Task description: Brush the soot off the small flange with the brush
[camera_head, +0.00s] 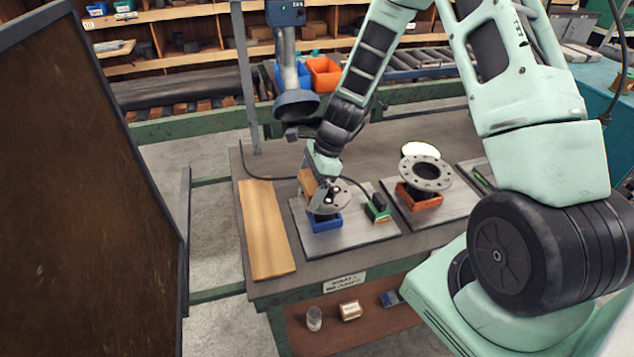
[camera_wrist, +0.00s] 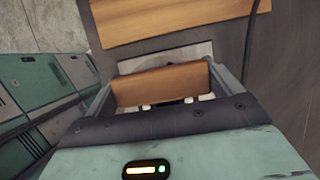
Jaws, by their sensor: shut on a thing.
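The small flange (camera_head: 337,192), a grey ring with bolt holes, sits on a blue block (camera_head: 325,223) on a grey mat (camera_head: 352,235). My gripper (camera_head: 317,181) reaches down at its left side and partly covers it. It is shut on a tan wooden block (camera_head: 307,184), which looks like the brush's handle. The wooden block also shows between my fingers in the wrist view (camera_wrist: 160,86). Its bristles are hidden, so I cannot tell whether they touch the flange. White bits show behind the block in the wrist view. Soot cannot be made out.
A larger flange (camera_head: 428,173) rests on an orange block (camera_head: 418,198) to the right. A green item with a black top (camera_head: 378,208) stands right of the small flange. A wooden board (camera_head: 264,230) lies left. A lamp-like head (camera_head: 296,103) hangs behind. A dark panel (camera_head: 85,190) stands far left.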

